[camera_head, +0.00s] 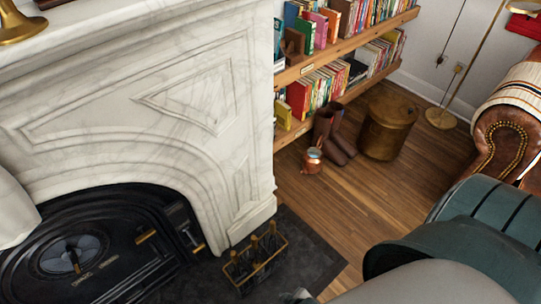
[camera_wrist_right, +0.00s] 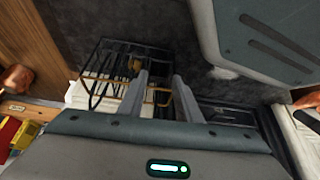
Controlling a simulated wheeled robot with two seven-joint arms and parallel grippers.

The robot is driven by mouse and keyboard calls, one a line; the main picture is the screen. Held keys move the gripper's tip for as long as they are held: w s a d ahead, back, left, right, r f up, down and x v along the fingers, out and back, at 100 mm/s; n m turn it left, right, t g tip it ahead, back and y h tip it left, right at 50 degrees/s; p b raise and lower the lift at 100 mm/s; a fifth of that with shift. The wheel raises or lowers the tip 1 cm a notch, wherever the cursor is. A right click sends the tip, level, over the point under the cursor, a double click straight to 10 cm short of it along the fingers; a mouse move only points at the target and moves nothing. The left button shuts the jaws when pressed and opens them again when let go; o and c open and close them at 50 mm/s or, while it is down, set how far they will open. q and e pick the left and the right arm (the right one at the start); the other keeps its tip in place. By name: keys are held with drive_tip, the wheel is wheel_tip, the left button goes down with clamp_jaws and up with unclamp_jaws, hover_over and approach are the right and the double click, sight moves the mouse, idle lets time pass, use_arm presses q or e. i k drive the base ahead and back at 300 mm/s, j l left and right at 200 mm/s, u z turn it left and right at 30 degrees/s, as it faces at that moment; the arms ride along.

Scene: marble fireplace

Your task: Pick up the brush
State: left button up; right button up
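A black wire rack with a brass rim (camera_head: 257,268) stands on the dark hearth, holding several upright tools with brass handles (camera_head: 254,245). I cannot tell which of them is the brush; the lower parts are hidden in the rack. The right wrist view shows the rack (camera_wrist_right: 98,92) just beyond my right gripper (camera_wrist_right: 160,75). A brass handle end (camera_wrist_right: 135,65) shows near the left fingertip. Contact with the rack cannot be told. My left gripper is not in view.
The marble fireplace (camera_head: 130,90) with its black firebox insert (camera_head: 90,250) rises left of the rack. A copper pot (camera_head: 313,160), brown boots (camera_head: 335,135) and a brass bin (camera_head: 388,125) stand below the bookshelves. Wooden floor (camera_head: 350,205) lies clear behind the hearth.

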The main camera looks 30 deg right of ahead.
sight(256, 256)
drive_tip(key=k+z, duration=0.2)
drive_tip(key=z, duration=0.5)
